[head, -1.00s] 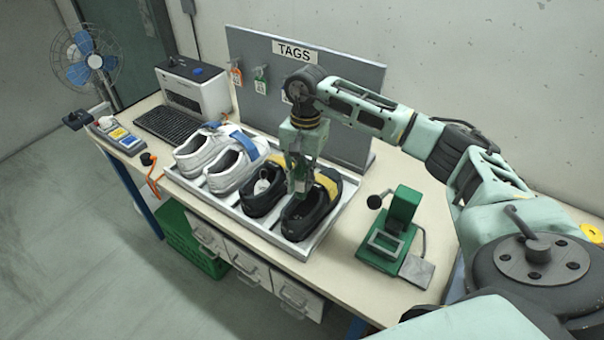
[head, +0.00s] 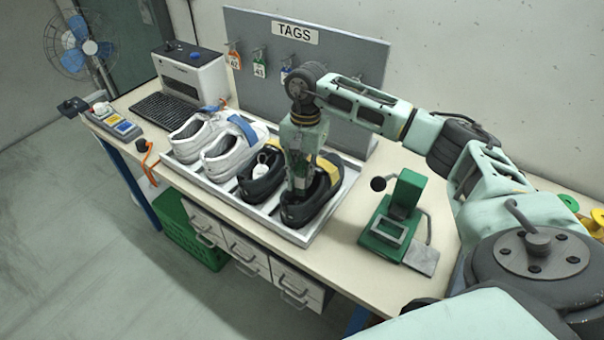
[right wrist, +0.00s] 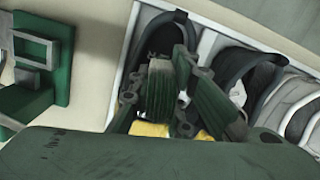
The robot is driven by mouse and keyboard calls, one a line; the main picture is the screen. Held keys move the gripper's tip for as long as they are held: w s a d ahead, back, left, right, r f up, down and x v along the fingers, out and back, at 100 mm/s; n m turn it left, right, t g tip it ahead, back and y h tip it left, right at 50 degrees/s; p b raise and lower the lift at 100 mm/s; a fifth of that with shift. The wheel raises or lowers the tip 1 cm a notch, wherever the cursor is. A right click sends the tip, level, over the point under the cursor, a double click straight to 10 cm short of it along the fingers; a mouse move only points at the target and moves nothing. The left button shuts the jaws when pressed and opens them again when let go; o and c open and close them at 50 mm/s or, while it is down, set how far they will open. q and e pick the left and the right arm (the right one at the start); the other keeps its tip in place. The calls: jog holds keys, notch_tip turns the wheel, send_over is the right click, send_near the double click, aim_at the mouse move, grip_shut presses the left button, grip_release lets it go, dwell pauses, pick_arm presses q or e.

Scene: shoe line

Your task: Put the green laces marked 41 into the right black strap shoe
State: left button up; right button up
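The right black strap shoe (head: 325,196) has a yellow strap and stands at the right end of the tray; its opening also shows in the right wrist view (right wrist: 154,30). The left black shoe (head: 247,190) stands beside it, with a white rounded piece (head: 262,168) at its opening. My right gripper (head: 298,190) points down at the right shoe's opening, its fingertips partly hidden there. In the right wrist view, ribbed green parts (right wrist: 160,82) show between dark finger links; I cannot tell whether these are finger pads or green laces. My left gripper is out of view.
White shoes with a blue strap (head: 243,128) fill the left of the tray (head: 222,202). A TAGS board (head: 345,60) stands behind. A green press (head: 400,215) stands to the right. A printer-like box (head: 192,75) and keyboard (head: 167,108) are at far left.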

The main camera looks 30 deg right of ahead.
jog(key=o, duration=0.5)
jog(key=shift+r, duration=0.15)
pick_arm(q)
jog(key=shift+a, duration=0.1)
pick_arm(e)
jog(key=r, duration=0.4)
jog(key=d+r, duration=0.1)
jog(key=r, duration=0.2)
jog(key=w+r, duration=0.1)
jog(key=r, duration=0.3)
jog(key=shift+d+r, duration=0.15)
jog(key=shift+r, duration=0.15)
